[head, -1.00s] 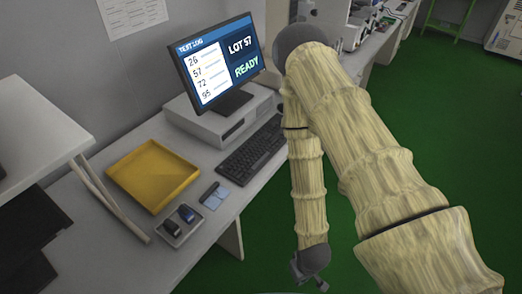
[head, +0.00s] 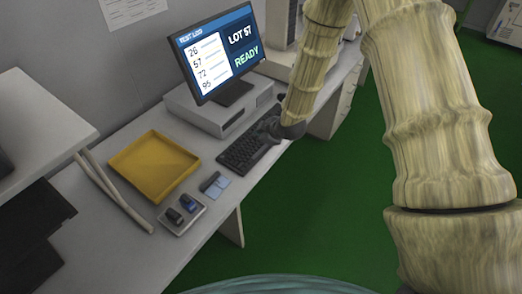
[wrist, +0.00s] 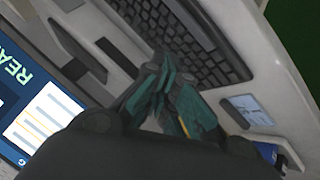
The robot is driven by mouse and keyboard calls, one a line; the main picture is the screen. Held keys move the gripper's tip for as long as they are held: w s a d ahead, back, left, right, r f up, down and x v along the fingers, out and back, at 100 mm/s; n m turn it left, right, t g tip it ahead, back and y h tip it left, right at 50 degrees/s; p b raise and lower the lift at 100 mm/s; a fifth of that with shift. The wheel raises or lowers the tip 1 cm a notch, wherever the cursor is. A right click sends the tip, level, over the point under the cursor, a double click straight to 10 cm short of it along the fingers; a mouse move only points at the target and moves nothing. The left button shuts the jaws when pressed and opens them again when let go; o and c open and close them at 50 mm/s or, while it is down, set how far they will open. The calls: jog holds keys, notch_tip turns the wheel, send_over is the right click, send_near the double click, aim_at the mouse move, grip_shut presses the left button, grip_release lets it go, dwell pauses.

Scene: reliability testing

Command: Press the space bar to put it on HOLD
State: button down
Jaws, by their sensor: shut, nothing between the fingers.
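A black keyboard (head: 240,154) lies on the desk in front of the monitor (head: 222,55). The screen reads TEST LOG with a list of numbers, LOT 57 and READY. My gripper (head: 268,130) is over the far right end of the keyboard in the head view and hides that end. In the wrist view the shut, empty teal fingers (wrist: 166,72) show against the keyboard (wrist: 188,38), near its monitor-side edge. I cannot tell whether they touch the keys. The space bar cannot be made out clearly in either view.
A grey box (head: 215,112) carries the monitor. A yellow tray (head: 152,165), blue notes (head: 214,184) and a small grey tray (head: 181,215) holding dark and blue items lie left of the keyboard. The desk's front edge drops to a green floor (head: 290,215).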

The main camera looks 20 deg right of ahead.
aim_at(259, 151)
jog(key=w+r+n, duration=0.1)
jog(key=w+r, duration=0.1)
jog(key=shift+w+d+r+t, duration=0.1)
jog(key=shift+w+r+t, duration=0.2)
jog(key=shift+r, duration=0.1)
jog(key=shift+f, duration=0.15)
jog(key=shift+f+b, duration=2.55)
jog(key=shift+f, duration=1.75)
jog(key=shift+f, duration=0.15)
jog(key=shift+f+b, duration=0.3)
jog(key=shift+f, duration=0.35)
jog(key=shift+r, duration=0.1)
jog(key=shift+s+r, duration=0.1)
jog(key=shift+r, duration=0.6)
